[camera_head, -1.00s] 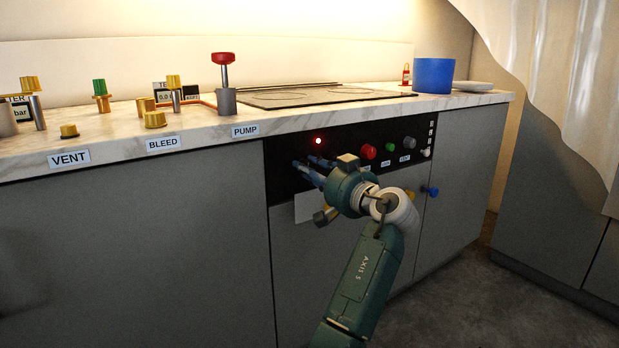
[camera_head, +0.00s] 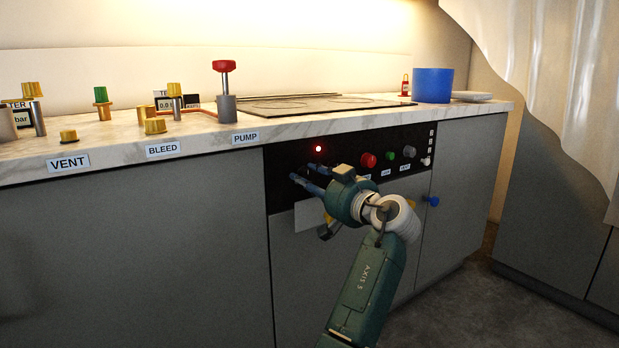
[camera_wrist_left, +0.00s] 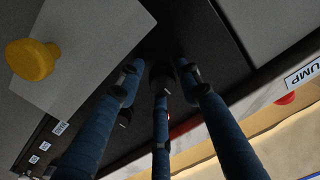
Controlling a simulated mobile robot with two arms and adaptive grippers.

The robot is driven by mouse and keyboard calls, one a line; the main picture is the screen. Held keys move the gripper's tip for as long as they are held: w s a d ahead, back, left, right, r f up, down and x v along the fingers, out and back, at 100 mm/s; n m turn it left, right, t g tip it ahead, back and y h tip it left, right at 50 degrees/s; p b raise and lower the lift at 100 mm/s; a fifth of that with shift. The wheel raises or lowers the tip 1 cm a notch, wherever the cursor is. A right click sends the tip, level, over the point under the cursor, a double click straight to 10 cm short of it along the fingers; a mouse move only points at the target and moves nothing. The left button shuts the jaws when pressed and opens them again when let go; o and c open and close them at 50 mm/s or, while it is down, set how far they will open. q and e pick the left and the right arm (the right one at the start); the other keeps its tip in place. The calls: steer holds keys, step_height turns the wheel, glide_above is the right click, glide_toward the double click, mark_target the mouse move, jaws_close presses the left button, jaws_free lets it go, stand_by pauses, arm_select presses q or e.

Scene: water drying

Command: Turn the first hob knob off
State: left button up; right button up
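The black hob control panel (camera_head: 282,160) is on the cabinet front, with a lit red light (camera_head: 318,149) near its left end. My left gripper (camera_head: 300,177) has its blue fingers at the left part of this panel, below the light. In the left wrist view the fingers (camera_wrist_left: 160,76) are spread, with dark panel between the separated tips. To the right are a red knob (camera_head: 368,160), a green button (camera_head: 389,156) and a grey knob (camera_head: 409,151). My right gripper is not in view.
The marble worktop (camera_head: 200,137) overhangs the panel, carrying a red-topped pump handle (camera_head: 224,66), a hob plate (camera_head: 320,103) and a blue pot (camera_head: 433,85). A yellow knob (camera_wrist_left: 33,60) and pale plate (camera_wrist_left: 85,45) show close to the fingers. Floor is clear at right.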

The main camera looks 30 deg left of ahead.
arm_select(q)
steer(key=shift+o, duration=0.4)
steer(key=v, duration=1.2)
